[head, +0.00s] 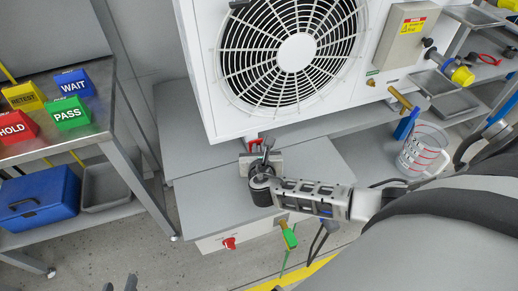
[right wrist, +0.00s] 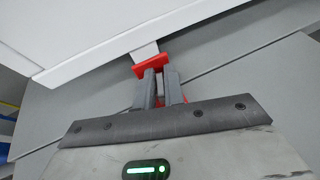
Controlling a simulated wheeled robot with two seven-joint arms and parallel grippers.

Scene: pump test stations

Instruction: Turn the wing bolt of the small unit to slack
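A red piece (head: 255,142) shows under the front edge of the large white fan unit, and I cannot tell if it is the wing bolt. In the right wrist view the red piece (right wrist: 152,67) lies at my right fingertips, below a pale tab, with more red showing between and beside the fingers. My right gripper (right wrist: 160,88) has its fingers close together with a narrow gap; whether they grip the red piece is unclear. It also shows in the head view (head: 266,148). My left gripper (head: 120,284) is at the bottom edge, fingertips apart and empty.
The fan unit (head: 205,60) stands on a grey bench (head: 195,205). A red knob (head: 229,243) and a green-handled valve (head: 289,236) are on the bench front. A measuring jug (head: 423,150) stands right. A side table holds signs, including green PASS (head: 72,114); a blue box (head: 38,197) is below.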

